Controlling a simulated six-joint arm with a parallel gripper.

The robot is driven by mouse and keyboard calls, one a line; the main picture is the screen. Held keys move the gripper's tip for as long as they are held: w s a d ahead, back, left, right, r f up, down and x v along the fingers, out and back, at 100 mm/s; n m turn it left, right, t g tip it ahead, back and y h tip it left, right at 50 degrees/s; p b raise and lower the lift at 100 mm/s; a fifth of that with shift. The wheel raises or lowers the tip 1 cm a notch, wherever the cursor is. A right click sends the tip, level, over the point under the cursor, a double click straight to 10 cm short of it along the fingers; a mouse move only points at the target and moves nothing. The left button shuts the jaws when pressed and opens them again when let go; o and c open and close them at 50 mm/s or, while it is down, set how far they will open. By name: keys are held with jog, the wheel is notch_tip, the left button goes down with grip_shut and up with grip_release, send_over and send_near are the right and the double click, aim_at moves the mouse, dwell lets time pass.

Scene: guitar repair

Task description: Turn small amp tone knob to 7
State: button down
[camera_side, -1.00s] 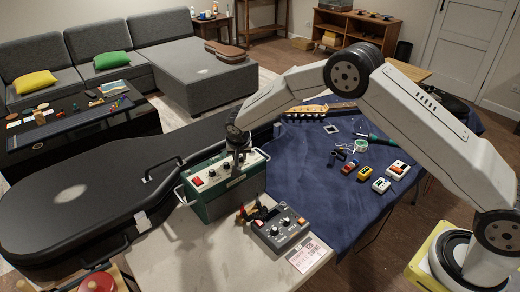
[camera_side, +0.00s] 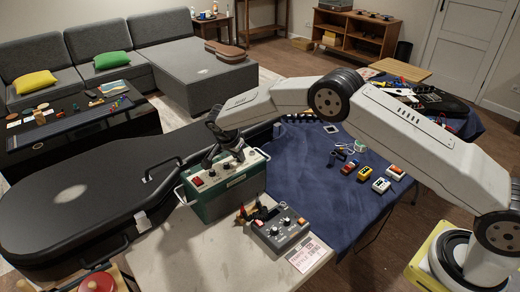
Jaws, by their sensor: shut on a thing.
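The small green amp (camera_side: 222,198) stands on the pale tabletop, with its silver control panel (camera_side: 212,177) on top and red controls at the panel's left end. My gripper (camera_side: 239,155) leans over the right part of the panel and is shut on a small knob there. The fingers mostly cover this knob. Its label, its pointer and the number it points to are too small or hidden to read.
A grey pedal box (camera_side: 280,230) with knobs and a printed card (camera_side: 307,254) sit just in front of the amp. A black guitar case (camera_side: 75,205) lies to the left. Several small pedals (camera_side: 381,185) stand on the blue cloth (camera_side: 300,180) to the right.

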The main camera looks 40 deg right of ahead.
dwell(0.4)
jog(key=c, duration=0.5)
grip_release()
jog(key=shift+v, duration=3.9)
jog(key=s+d+r+n+y, duration=0.1)
jog(key=s+n, duration=0.4)
jog(key=s, duration=0.5)
jog(key=s+d+r+n+t+y, duration=0.1)
jog(key=s+d+n, duration=0.3)
jog(key=s, duration=0.7)
jog(key=s+d+r+n+y, duration=0.1)
jog(key=s+n, duration=0.4)
jog(key=s, duration=0.6)
jog(key=shift+s+d+r+n+y, duration=0.2)
jog(key=shift+d+y, duration=0.15)
jog(key=shift+d, duration=0.2)
jog(key=shift+s+d+r+n+y, duration=0.1)
jog(key=shift+d+r+n+y, duration=0.1)
jog(key=shift+d+y, duration=0.25)
